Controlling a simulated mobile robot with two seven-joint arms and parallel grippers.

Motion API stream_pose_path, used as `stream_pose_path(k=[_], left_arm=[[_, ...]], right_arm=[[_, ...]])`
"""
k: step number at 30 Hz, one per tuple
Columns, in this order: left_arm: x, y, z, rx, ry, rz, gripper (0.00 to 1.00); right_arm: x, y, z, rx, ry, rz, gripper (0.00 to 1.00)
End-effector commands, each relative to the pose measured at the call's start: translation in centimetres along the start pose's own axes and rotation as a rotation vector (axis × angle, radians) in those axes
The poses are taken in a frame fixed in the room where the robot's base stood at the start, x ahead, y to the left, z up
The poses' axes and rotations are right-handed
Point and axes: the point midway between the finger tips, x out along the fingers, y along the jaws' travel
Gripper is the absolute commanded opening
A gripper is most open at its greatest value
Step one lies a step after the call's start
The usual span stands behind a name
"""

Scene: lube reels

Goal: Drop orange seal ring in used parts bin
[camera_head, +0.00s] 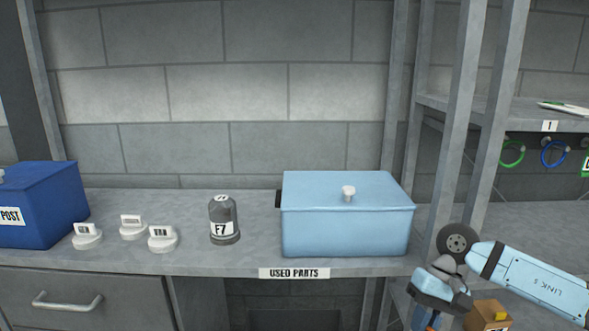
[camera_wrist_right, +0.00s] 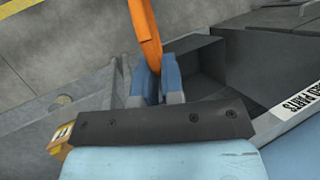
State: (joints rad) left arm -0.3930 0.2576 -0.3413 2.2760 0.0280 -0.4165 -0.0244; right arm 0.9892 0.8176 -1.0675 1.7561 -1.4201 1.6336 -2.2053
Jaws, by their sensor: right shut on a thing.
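The used parts bin (camera_head: 345,235) is a light blue box on the counter, above the USED PARTS label (camera_head: 294,273). Its lid is on, with a white knob (camera_head: 348,192) on top. My right gripper (camera_head: 430,318) is low at the right, in front of the counter and to the right of the bin. In the right wrist view my right gripper (camera_wrist_right: 157,88) has its blue fingers shut on the orange seal ring (camera_wrist_right: 146,32). Only part of the ring shows there, running up out of the picture. My left gripper is not in view.
A dark blue box (camera_head: 42,207), several white labelled pieces (camera_head: 163,240) and a grey F7 canister (camera_head: 223,222) stand left of the bin. Grey shelf posts (camera_head: 458,110) rise at the right. A brown box (camera_head: 487,314) is beside my right gripper.

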Motion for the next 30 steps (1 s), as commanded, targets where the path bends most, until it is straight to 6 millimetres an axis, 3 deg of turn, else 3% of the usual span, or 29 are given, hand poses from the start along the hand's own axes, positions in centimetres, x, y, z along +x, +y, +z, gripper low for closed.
stream_pose_path(k=[1, 15, 21, 30], left_arm=[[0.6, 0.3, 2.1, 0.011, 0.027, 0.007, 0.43], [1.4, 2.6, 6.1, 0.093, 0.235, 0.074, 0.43], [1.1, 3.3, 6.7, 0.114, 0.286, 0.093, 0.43], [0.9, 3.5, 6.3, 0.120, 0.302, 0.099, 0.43]], right_arm=[[3.1, 1.2, -1.3, 0.000, -0.001, 0.000, 0.00], [16.2, 6.5, -6.7, 0.000, 0.000, -0.001, 0.00], [18.9, 7.5, -7.8, 0.000, 0.000, 0.000, 0.00], [19.3, 7.7, -8.0, 0.000, 0.000, 0.000, 0.00]])
